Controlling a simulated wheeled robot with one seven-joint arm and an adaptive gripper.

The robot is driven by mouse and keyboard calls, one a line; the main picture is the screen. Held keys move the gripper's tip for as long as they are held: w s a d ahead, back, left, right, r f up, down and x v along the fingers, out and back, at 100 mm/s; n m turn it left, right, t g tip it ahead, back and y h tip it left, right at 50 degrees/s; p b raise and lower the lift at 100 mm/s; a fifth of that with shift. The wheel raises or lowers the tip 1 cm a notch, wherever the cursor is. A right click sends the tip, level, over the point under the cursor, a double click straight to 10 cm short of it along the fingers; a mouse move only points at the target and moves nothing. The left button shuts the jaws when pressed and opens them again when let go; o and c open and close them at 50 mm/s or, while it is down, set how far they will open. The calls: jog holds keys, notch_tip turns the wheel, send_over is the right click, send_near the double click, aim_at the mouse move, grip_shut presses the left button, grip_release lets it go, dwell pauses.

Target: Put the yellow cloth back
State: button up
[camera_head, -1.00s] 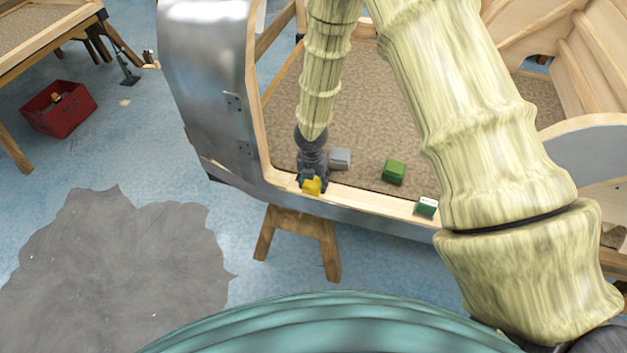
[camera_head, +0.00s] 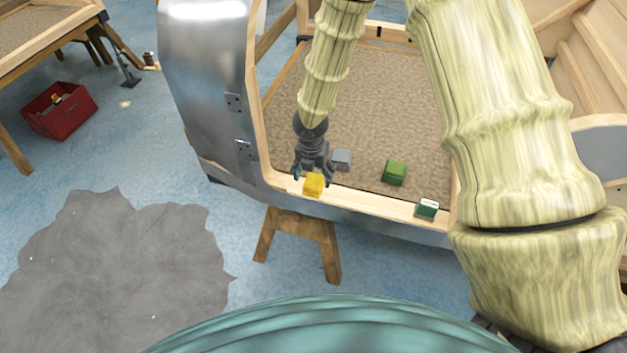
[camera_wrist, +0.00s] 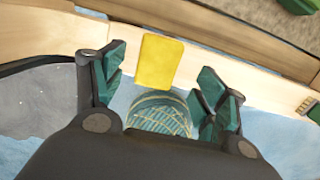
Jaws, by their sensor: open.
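The yellow cloth (camera_head: 313,185) is a small folded yellow block lying on the wooden sill at the front edge of the bodyframe. In the wrist view the yellow cloth (camera_wrist: 158,62) lies just beyond the fingertips, near the middle of the gap between them. My gripper (camera_head: 313,174) is open and empty, right behind and above the cloth. Its spread dark green finger pads also show in the wrist view (camera_wrist: 160,84). I cannot tell whether a finger touches the cloth.
A grey block (camera_head: 341,159) and a green block (camera_head: 394,172) lie on the brown carpeted floor of the bodyframe. A green and white box (camera_head: 427,208) stands on the sill to the right. A metal panel (camera_head: 205,80) rises at the left. A red crate (camera_head: 60,110) is far left.

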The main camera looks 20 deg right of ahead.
aim_at(313, 185)
notch_tip(313, 185, up, 7)
jog(key=shift+s+a+r+b, duration=0.2)
jog(key=shift+s+a+b, duration=0.1)
jog(key=shift+s, duration=0.1)
jog(key=s+a+f+m+g+y, duration=0.2)
jog(key=s+a+f+m+y, duration=0.1)
jog(key=s+f+m, duration=1.25)
jog(key=s+d+f+m+h, duration=0.1)
jog(key=s+d+f+m, duration=0.2)
jog(key=s+m, duration=0.4)
jog(key=s+d+f+m+h, duration=0.1)
jog(key=s+d+f+m, duration=0.3)
jog(key=s+m, duration=0.3)
jog(key=s, duration=0.5)
jog(key=shift+s+f+t, duration=0.35)
jog(key=shift+t, duration=0.05)
jog(key=shift+d, duration=0.1)
